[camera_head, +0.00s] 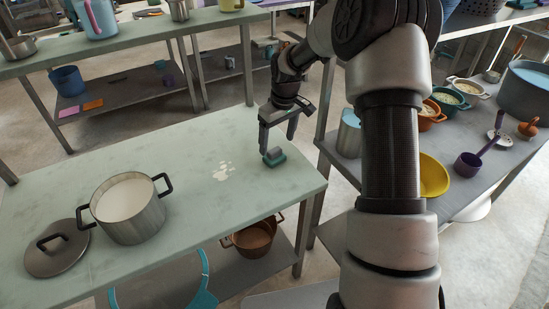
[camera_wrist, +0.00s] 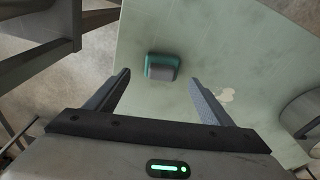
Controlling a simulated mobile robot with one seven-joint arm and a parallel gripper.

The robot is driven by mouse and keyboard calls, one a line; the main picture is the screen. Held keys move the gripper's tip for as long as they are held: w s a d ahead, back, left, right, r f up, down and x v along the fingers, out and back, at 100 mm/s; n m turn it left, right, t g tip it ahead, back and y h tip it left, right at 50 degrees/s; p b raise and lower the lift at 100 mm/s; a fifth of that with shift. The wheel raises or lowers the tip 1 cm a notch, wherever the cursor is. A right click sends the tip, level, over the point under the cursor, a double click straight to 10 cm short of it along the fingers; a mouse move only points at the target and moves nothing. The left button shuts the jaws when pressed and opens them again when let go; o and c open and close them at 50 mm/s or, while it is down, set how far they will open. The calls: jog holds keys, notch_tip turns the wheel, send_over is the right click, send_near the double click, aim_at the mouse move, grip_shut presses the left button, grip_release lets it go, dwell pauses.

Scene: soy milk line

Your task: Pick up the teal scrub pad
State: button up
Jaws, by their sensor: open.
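The teal scrub pad (camera_head: 274,157) lies on the pale green table (camera_head: 170,250) near its right edge, in the head view. In the wrist view the scrub pad (camera_wrist: 162,67) shows a teal rim and a grey block on top. It lies beyond the fingertips, roughly between their lines. My gripper (camera_head: 277,147) points down close above the pad in the head view. Its fingers are spread and empty, and the open gripper also shows in the wrist view (camera_wrist: 160,76). I cannot tell the exact gap between the fingertips and the pad.
A white spill (camera_head: 223,171) lies left of the pad. A steel pot of white liquid (camera_head: 128,208) and a lid (camera_head: 57,248) stand at the table's left. A second table at right holds a yellow bowl (camera_head: 433,175) and several pots. The table's middle is otherwise clear.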

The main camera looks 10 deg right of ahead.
aim_at(275, 150)
jog(key=f, duration=0.5)
jog(key=shift+w+a+f+b, duration=0.3)
jog(key=shift+w+a+b, duration=0.05)
jog(key=c, duration=1.2)
jog(key=shift+o, duration=0.2)
jog(key=shift+r, duration=0.1)
notch_tip(275, 150, up, 10)
jog(key=shift+f+p, duration=0.1)
jog(key=shift+p, duration=0.55)
